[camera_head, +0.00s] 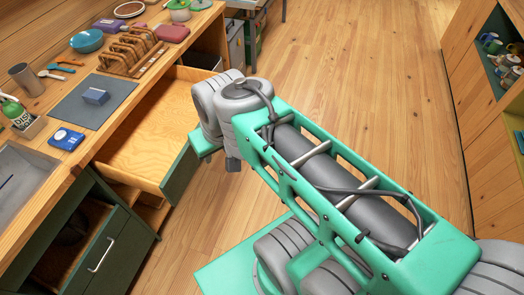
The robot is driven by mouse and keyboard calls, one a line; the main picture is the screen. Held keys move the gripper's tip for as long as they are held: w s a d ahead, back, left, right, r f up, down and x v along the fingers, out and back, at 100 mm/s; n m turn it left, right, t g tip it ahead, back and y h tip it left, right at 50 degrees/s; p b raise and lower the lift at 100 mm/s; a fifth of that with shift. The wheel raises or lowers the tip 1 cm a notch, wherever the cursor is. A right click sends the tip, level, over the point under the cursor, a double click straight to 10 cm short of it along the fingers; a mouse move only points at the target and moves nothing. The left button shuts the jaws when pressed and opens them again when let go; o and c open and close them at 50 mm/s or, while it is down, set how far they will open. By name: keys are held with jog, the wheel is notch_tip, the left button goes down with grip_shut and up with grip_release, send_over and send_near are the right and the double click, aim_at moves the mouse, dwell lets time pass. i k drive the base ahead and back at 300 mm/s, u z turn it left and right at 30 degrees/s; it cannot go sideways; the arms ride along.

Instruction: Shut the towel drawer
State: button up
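A wooden drawer (150,128) with a dark green front (180,174) stands pulled out from under the counter. The visible part of its inside looks empty, and I see no towel. I cannot tell from a label which drawer is the towel drawer. My arm reaches from the lower right, and its grey wrist is just right of the open drawer, close to its front corner in the picture. The fingers of my gripper are not clearly visible, and a touch on the drawer cannot be made out.
The counter holds a grey mat (92,100), a wooden rack (131,50), a teal bowl (87,41) and a blue packet (66,139). A dark green front with a pale handle (102,255) is at the lower left. Wooden floor (360,80) is clear toward the right-hand cabinets (472,110).

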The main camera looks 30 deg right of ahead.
aim_at(150, 152)
jog(key=z, duration=1.15)
jog(key=i, duration=0.65)
jog(key=u, duration=1)
jog(key=i, duration=0.35)
jog(key=z, duration=0.65)
jog(key=k, duration=0.9)
jog(key=u, duration=1.4)
jog(key=i, duration=0.5)
